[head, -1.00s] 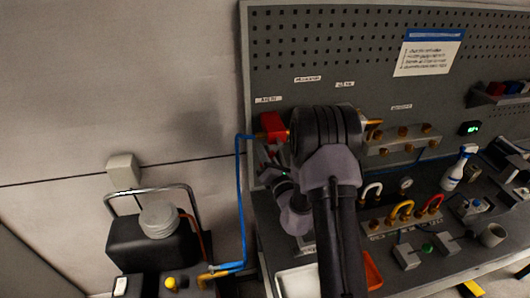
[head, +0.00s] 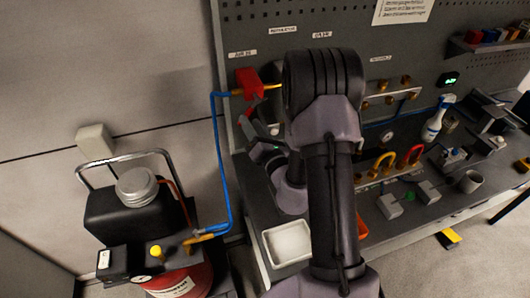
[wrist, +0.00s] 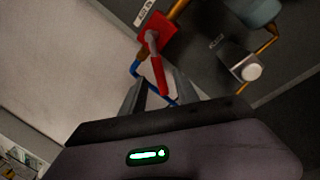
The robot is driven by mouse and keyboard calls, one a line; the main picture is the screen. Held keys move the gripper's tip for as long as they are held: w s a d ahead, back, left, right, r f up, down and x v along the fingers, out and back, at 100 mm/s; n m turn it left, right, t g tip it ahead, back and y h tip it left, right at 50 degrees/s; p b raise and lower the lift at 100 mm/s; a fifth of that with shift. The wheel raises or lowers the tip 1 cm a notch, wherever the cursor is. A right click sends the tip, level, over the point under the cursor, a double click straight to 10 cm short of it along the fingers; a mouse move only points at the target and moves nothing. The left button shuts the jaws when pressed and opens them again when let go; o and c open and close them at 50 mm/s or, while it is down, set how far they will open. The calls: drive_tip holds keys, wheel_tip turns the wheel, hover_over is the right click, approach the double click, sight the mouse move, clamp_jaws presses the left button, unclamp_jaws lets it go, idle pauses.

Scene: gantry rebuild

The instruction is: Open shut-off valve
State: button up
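The shut-off valve is a red block (head: 248,82) under the "AIR IN" label at the panel's left edge. The wrist view shows its red body (wrist: 160,30) and its red lever (wrist: 158,72), which slants down toward my gripper. My gripper (wrist: 160,82) is open, one finger on each side of the lever's lower end. The fingers look apart from the lever, though depth is hard to judge. In the head view my arm hides much of the gripper and part of the area right of the valve.
A blue hose (head: 219,165) runs from the valve down to a black compressor unit (head: 125,212) with a red tank. A white tray (head: 288,243) lies on the bench's left end. Brass fittings, colored hoses and a spray bottle (head: 438,118) stand to the right.

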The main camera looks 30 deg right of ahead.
drive_tip(key=s+f+p, duration=0.1)
drive_tip(key=s+p, duration=0.4)
drive_tip(key=s, duration=0.5)
drive_tip(key=shift+a+f, duration=0.15)
drive_tip(key=shift+a, duration=0.05)
drive_tip(key=shift+s, duration=0.1)
